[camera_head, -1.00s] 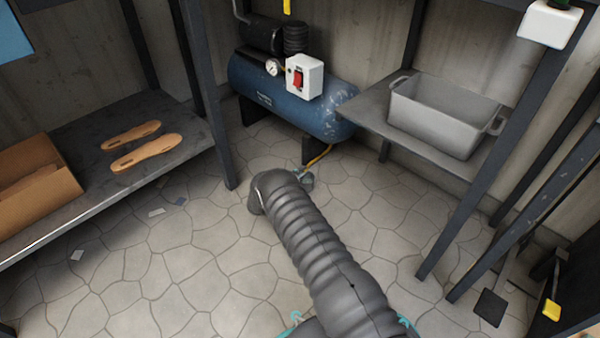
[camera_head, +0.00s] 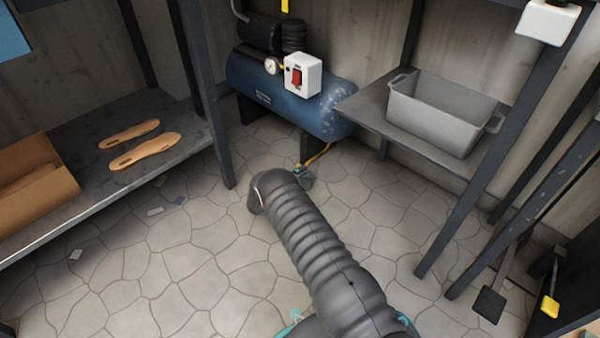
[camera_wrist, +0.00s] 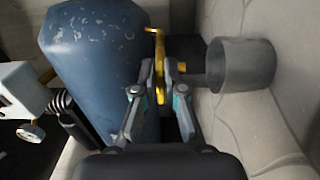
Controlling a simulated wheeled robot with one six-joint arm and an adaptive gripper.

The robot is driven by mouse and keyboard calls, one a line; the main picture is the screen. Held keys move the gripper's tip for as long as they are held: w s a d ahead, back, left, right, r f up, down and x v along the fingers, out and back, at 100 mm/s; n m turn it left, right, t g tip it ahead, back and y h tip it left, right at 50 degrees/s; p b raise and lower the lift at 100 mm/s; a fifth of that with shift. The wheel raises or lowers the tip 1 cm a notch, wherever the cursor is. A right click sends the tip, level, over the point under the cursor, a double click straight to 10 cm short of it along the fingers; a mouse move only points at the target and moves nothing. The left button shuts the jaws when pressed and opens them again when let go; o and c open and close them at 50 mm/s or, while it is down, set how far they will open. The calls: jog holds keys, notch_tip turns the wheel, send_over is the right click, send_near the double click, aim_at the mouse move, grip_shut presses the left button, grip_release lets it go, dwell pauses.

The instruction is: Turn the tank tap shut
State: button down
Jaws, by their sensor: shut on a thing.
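The blue tank (camera_head: 283,103) stands on the floor at the back, and it fills the upper left of the wrist view (camera_wrist: 95,50). The tank tap (camera_wrist: 159,62) shows as a yellow part beside the tank's end in the wrist view; a yellow piece also shows below the tank's right end in the head view (camera_head: 319,155). My gripper (camera_wrist: 160,78) is shut on the tap's yellow part, one finger on each side. My arm hides most of the gripper in the head view. The exact turn of the tap is hard to tell.
A grey cup (camera_wrist: 243,66) stands close right of the gripper in the wrist view. A shelf with a grey tub (camera_head: 440,113) is at right. Two tan soles (camera_head: 145,151) and a cardboard box (camera_head: 35,185) lie on the left shelf.

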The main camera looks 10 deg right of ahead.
jog(key=shift+d, duration=0.15)
jog(key=c, duration=1.3)
grip_release()
jog(key=shift+d, duration=0.1)
jog(key=shift+o, duration=0.2)
jog(key=shift+a, duration=0.25)
jog(key=v, duration=1.2)
